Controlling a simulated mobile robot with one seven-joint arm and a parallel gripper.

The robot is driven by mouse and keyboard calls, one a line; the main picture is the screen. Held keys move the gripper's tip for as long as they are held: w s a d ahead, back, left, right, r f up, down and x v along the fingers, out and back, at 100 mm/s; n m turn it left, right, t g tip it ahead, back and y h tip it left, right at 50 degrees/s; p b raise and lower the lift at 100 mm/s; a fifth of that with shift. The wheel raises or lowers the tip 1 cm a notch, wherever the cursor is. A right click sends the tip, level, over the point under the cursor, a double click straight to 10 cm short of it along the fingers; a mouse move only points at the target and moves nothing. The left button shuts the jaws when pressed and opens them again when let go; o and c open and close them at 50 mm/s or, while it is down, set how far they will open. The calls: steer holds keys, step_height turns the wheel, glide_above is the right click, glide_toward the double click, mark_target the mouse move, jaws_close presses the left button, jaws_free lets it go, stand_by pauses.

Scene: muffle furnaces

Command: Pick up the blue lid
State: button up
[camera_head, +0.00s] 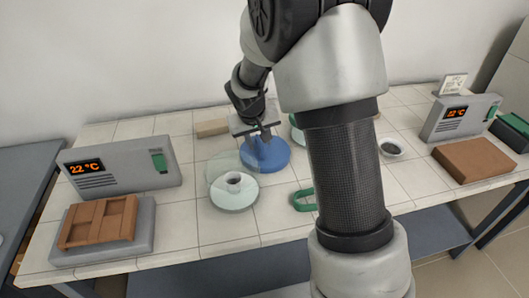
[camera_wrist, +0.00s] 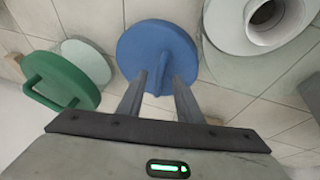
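The blue lid (camera_head: 268,158) lies on the white tiled table near the middle in the head view. It is a round disc, and the wrist view shows the lid (camera_wrist: 150,42) with a thin raised handle (camera_wrist: 160,72). My gripper (camera_head: 260,130) is over the lid, pointing down at it. In the wrist view my gripper (camera_wrist: 160,80) has its two fingers apart, with the handle in line with the gap between them. I cannot tell whether the fingertips reach down past the handle. Nothing appears clamped.
A pale disc with a small crucible (camera_head: 234,180) stands left of the lid. A green lid (camera_wrist: 62,82) is close by in the wrist view. A furnace controller (camera_head: 120,168) is at left, another (camera_head: 460,117) at right. A small bowl (camera_head: 391,148) sits right of my arm.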

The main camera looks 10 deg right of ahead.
steer(key=shift+x, duration=0.8)
jaws_close()
